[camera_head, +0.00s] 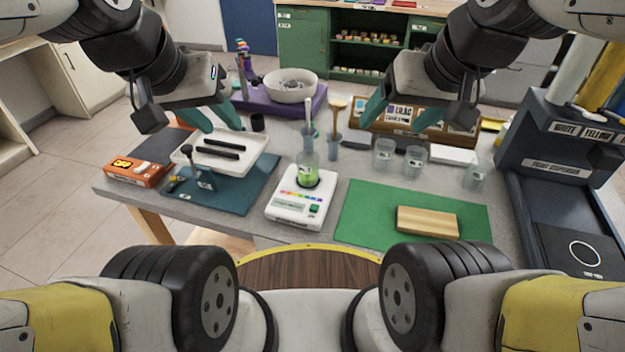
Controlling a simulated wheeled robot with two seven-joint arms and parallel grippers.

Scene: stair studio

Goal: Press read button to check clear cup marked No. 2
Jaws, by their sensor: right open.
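A white reader (298,207) with a row of coloured patches, a small display and a green button (314,209) stands at the table's front middle. A clear cup (307,165) with green liquid sits in its round well; its small label is not legible. More clear cups (383,156), (415,161) and (477,174) stand to the right, their numbers too small to read. My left gripper (225,129) is open and empty above the white tray, left of the reader. My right gripper (396,118) is open and empty above the wooden rack, behind the cups. Neither touches the reader.
A green mat (366,222) with a wooden block (428,222) lies right of the reader. A white tray (250,145) with dark bars is at left, by an orange box (137,171). A dark dispenser (556,140) stands at right. A brush stands in a cup (333,143).

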